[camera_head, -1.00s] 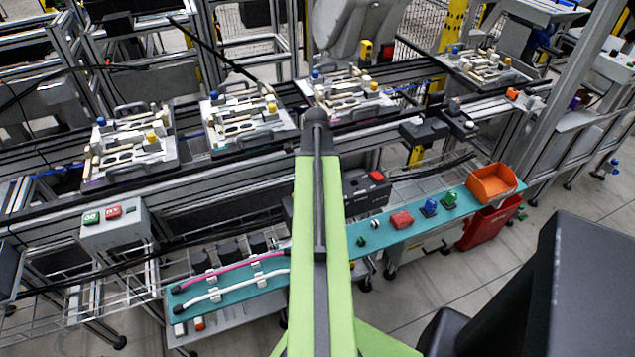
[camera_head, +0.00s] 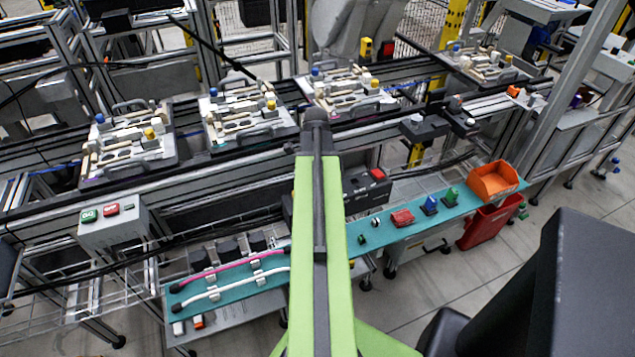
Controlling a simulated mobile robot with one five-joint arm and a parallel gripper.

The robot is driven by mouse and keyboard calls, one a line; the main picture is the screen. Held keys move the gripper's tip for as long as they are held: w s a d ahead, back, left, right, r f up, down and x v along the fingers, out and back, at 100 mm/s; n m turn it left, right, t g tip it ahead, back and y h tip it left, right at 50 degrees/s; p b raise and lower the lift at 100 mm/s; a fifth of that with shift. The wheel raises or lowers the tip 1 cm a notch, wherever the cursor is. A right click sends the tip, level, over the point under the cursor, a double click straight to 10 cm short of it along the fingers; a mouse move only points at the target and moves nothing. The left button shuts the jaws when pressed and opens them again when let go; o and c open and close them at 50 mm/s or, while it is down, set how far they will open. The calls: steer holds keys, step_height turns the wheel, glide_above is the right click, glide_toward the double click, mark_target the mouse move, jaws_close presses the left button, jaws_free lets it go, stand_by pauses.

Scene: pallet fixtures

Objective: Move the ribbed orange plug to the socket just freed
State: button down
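I cannot make out a ribbed orange plug for certain. A small orange piece (camera_head: 513,91) sits by the rail at the upper right, too small to show ribs. Another small orange-tipped piece (camera_head: 198,321) lies under the lower left end of the teal shelf. Pallet fixtures stand along the conveyor: a left one (camera_head: 128,170), a middle one (camera_head: 275,138), one right of it (camera_head: 345,118) and a far right one (camera_head: 512,74). Their sockets are too small to tell which are empty. My green arm crosses the middle of the view; my gripper is not visible.
The teal shelf (camera_head: 385,234) carries a red part (camera_head: 402,217), a blue part (camera_head: 429,206), a green part (camera_head: 451,196) and an orange bin (camera_head: 493,181). Pink and white cables lie on its left part. A button box (camera_head: 112,222) stands left. A red bin (camera_head: 485,228) hangs below.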

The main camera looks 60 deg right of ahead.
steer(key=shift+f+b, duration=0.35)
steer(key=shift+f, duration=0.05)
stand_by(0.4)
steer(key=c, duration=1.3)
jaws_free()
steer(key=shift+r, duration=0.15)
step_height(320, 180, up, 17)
steer(key=p, duration=1.7)
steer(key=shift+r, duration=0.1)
